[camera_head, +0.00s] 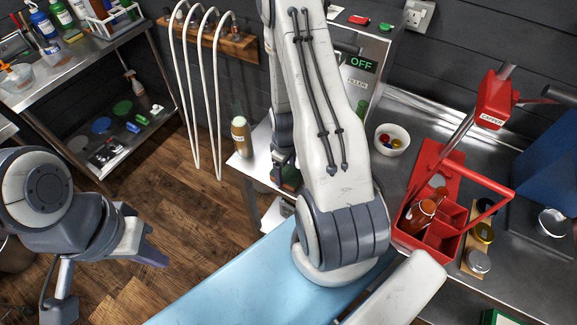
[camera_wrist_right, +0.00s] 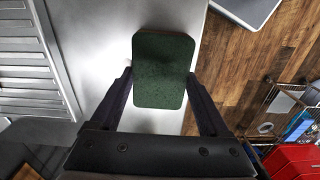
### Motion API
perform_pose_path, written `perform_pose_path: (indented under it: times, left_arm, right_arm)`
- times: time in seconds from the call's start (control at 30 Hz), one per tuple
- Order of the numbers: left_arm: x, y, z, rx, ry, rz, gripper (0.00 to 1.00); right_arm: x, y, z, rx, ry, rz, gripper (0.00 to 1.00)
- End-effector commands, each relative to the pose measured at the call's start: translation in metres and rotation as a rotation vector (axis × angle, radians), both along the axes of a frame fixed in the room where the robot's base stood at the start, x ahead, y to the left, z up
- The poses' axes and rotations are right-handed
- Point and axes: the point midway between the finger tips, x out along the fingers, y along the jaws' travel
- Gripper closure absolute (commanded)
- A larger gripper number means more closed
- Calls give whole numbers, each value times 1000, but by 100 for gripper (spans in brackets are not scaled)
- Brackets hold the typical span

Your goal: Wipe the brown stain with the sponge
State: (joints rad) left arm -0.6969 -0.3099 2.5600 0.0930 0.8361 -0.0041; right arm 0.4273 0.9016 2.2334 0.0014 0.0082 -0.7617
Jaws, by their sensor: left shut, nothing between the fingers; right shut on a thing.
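The sponge (camera_wrist_right: 163,70) is a dark green rounded block in the right wrist view, held between the two fingers of my right gripper (camera_wrist_right: 163,85). It is over a bare steel surface (camera_wrist_right: 100,40). In the head view my right gripper (camera_head: 287,172) is partly hidden behind my own arm, at the small steel table (camera_head: 240,168). I cannot tell whether the sponge touches the steel. No brown stain shows clearly in either view; the sponge or my arm may cover it. My left gripper (camera_head: 152,250) is shut and empty over the wooden floor, far left of the sponge.
A brown bottle (camera_head: 241,137) with a pale label stands on the small table, left of my right gripper. White hoses (camera_head: 197,90) hang behind. A red carrier (camera_head: 425,240), a white bowl (camera_head: 392,139) and a red capper (camera_head: 495,98) occupy the right counter. A shelf (camera_head: 85,60) stands left.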

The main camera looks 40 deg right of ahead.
Motion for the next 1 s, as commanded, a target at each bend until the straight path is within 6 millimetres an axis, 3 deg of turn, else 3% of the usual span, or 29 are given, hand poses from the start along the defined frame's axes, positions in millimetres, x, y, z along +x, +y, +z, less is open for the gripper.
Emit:
perform_pose_path:
  times: [0.07,0.17,0.2,0.8,1.0]
  left_arm:
    - [0,0,-1,0,0,0,100]
    - [0,0,9,1,1,-1,100]
    - [0,0,13,0,0,-1,100]
    - [0,0,56,0,0,-3,100]
    - [0,0,60,0,0,-2,100]
  right_arm:
    - [-2,6,-3,1,1,-1,73]
    - [-1,9,9,-1,0,-1,73]
    - [0,9,22,-2,-5,2,73]
    - [5,20,73,-1,-1,19,73]
    - [5,21,80,-1,-1,21,73]
